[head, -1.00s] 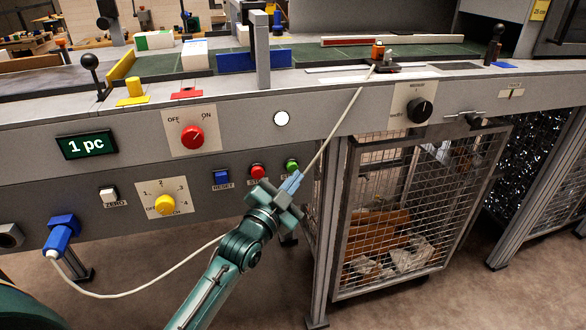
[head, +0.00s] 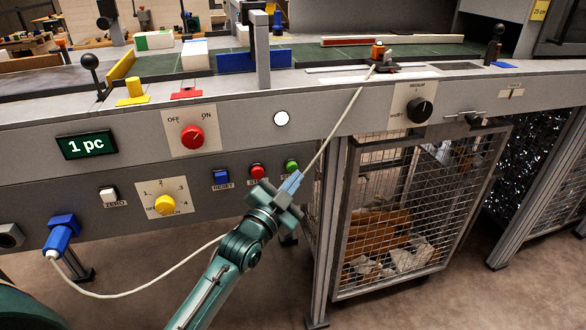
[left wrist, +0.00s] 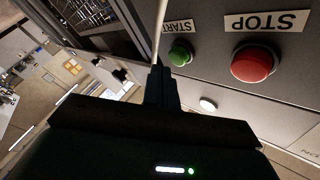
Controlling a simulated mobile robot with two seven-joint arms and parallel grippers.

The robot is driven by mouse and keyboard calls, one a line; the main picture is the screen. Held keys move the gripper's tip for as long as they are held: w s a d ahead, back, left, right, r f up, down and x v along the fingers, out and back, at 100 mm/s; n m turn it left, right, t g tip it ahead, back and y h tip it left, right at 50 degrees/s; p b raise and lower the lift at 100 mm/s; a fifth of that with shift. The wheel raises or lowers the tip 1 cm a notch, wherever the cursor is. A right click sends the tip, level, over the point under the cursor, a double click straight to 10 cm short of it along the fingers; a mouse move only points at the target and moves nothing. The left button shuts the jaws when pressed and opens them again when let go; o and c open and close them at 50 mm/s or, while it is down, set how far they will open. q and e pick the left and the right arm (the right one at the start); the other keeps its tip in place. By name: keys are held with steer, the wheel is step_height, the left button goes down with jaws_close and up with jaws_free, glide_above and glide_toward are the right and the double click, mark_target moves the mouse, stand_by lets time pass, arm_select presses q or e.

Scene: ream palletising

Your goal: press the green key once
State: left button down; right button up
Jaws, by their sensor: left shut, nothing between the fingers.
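The green key (head: 292,166) is a round button on the grey front panel, right of the red stop button (head: 257,171). In the left wrist view the green key (left wrist: 180,54) sits under a START label, beside the larger red STOP button (left wrist: 254,63). My left gripper (head: 294,178) is shut and empty, its fingertips just below the green key in the head view. In the left wrist view the fingers (left wrist: 160,72) are beside the key, with a visible gap in the picture. Whether they touch the panel cannot be told. My right gripper is not in view.
A blue RESET button (head: 221,178), a white ZERO button (head: 108,195) and a yellow dial (head: 165,205) are to the left. A white cable passes behind my gripper from a blue plug (head: 62,236). A wire-mesh cage (head: 400,215) stands to the right under the bench.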

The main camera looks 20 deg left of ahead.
arm_select(q)
steer(key=shift+w, duration=0.1)
steer(key=shift+w+a, duration=0.25)
